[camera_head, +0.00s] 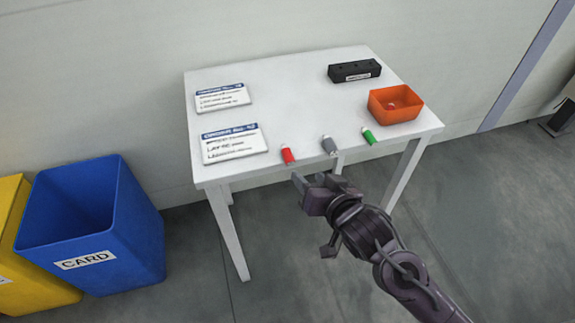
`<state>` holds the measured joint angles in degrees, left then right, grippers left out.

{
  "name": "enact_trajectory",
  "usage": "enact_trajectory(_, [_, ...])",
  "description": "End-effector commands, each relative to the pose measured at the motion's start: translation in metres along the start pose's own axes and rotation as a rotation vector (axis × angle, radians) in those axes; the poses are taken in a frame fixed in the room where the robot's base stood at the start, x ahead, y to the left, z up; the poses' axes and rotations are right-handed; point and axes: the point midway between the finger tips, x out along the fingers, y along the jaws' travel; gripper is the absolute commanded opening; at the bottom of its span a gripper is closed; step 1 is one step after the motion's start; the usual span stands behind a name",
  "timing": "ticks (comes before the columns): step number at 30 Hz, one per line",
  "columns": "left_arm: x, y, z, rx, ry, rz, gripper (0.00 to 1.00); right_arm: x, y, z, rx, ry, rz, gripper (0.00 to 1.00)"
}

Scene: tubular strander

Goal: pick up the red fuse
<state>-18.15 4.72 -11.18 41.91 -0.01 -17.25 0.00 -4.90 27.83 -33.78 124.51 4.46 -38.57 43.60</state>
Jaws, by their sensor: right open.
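The red fuse (288,155) lies near the front edge of the white table (290,105), with a pale tip at its upper end. A grey fuse (329,146) and a green fuse (369,136) lie to its right in a row. My right gripper (317,182) is open and empty, just in front of the table's front edge, below and slightly right of the red fuse in the picture. It appears apart from the fuse. My left gripper is not in view.
Two labelled cards (222,97) (233,143) lie on the table's left side. A black block (354,71) and an orange bin (396,104) stand at the right. Blue (95,225) and yellow (40,285) bins stand on the floor at left. The table's middle is clear.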

Motion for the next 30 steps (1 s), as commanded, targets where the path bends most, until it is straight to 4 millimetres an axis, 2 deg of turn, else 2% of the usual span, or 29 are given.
enact_trajectory(2, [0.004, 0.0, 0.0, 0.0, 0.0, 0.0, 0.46, -0.001, -0.007, -0.004, 0.006, 0.011, -0.015, 0.46])
enact_trajectory(5, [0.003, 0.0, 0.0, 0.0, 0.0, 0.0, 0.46, 0.007, -0.009, -0.007, 0.009, 0.014, -0.019, 0.46])
enact_trajectory(19, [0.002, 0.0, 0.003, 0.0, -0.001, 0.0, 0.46, 0.068, -0.009, -0.003, 0.007, 0.014, -0.019, 0.46])
enact_trajectory(27, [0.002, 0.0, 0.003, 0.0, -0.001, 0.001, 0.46, 0.072, -0.008, -0.003, 0.007, 0.013, -0.018, 0.46])
enact_trajectory(28, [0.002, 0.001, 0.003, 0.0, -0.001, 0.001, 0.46, 0.072, -0.008, -0.003, 0.007, 0.013, -0.018, 0.44])
enact_trajectory(30, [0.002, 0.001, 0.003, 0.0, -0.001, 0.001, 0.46, 0.072, -0.008, -0.003, 0.007, 0.013, -0.018, 0.35])
